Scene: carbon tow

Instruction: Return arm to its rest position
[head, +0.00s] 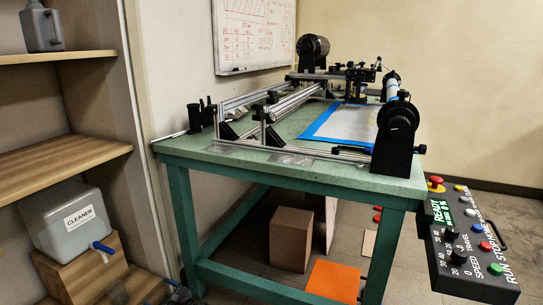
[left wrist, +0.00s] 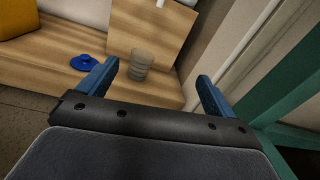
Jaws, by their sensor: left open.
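My left gripper (left wrist: 158,84) shows in the left wrist view with its two blue fingers spread apart and nothing between the tips. A little of it (head: 172,290) shows at the bottom edge of the head view, low beside the shelf unit. A clear ribbed cup (left wrist: 139,64) stands on the wooden shelf beyond the fingers, apart from them. A blue round cap (left wrist: 83,62) lies on the shelf to the left of the left finger. My right gripper is in neither view.
The shelf unit (head: 70,156) holds a grey container marked CLEANER (head: 72,220) with a blue tap. A green workbench (head: 300,178) carries a rail machine. A control box (head: 466,240) hangs at the right. A cardboard box (head: 290,238) and an orange panel (head: 333,280) are under the bench.

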